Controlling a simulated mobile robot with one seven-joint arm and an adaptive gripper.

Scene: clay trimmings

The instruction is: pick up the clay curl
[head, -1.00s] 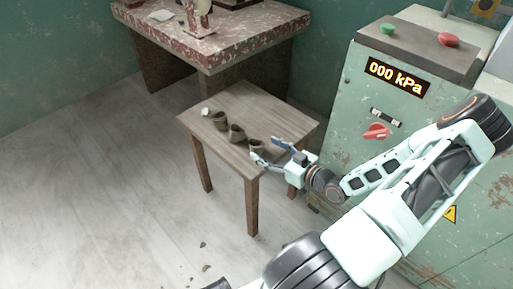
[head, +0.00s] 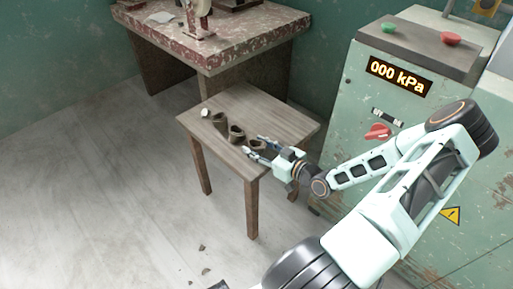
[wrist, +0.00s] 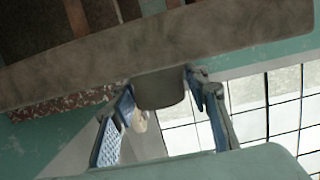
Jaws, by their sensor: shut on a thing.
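A row of several brown, cup-like rolled pieces stands on a small wooden table. I take the nearest to be the clay curl (head: 257,145). My gripper (head: 255,147) reaches in from the right with one finger on each side of that curl and is shut on it. In the wrist view, which looks upside down, the curl (wrist: 160,89) is between the fingers of my gripper (wrist: 165,105) and still meets the tabletop. Its far side is hidden.
The wooden table (head: 272,113) is bare behind the row. A small white piece (head: 206,112) sits at the row's far end. A green machine cabinet (head: 352,85) stands close on the right, and a red mottled bench (head: 245,45) behind. Dark scraps lie on the floor.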

